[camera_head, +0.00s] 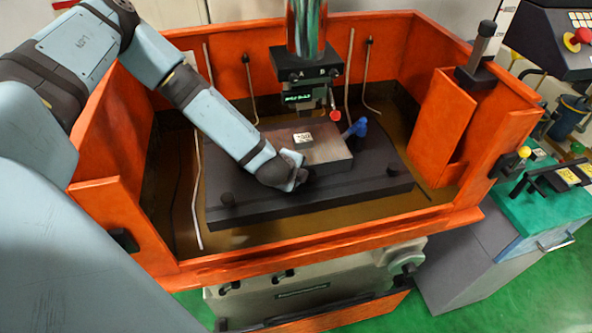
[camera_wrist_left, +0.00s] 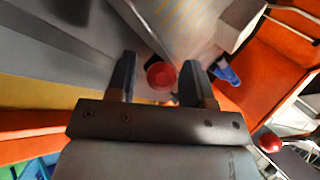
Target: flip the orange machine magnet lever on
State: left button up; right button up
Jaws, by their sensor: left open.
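The orange machine (camera_head: 270,262) is an open-topped tank with a dark block (camera_head: 350,192) and a grey plate (camera_head: 325,150) inside. My left gripper (camera_head: 303,180) is at the front edge of the plate. In the left wrist view its two fingers (camera_wrist_left: 160,80) stand apart, with a round red knob (camera_wrist_left: 160,76) showing between them; I cannot tell whether they touch it. This knob is hidden in the head view. A blue handle (camera_head: 357,128) sticks up at the plate's right end and also shows in the wrist view (camera_wrist_left: 228,74). Which part is the magnet lever is not clear. My right gripper is out of view.
A machine head (camera_head: 305,72) hangs over the plate, with a red ball (camera_head: 335,115) at its lower right. Orange walls (camera_head: 235,45) surround the work area. A green-topped cabinet (camera_head: 545,205) stands at the right.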

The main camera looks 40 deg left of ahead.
pick_arm(q)
jog(key=shift+c, duration=0.3)
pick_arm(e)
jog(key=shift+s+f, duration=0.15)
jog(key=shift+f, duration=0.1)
pick_arm(q)
grip_shut()
jog(key=shift+f, duration=0.1)
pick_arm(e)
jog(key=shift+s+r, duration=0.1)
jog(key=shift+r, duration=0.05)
pick_arm(q)
jog(key=shift+s+d, duration=0.1)
jog(key=shift+d, duration=0.1)
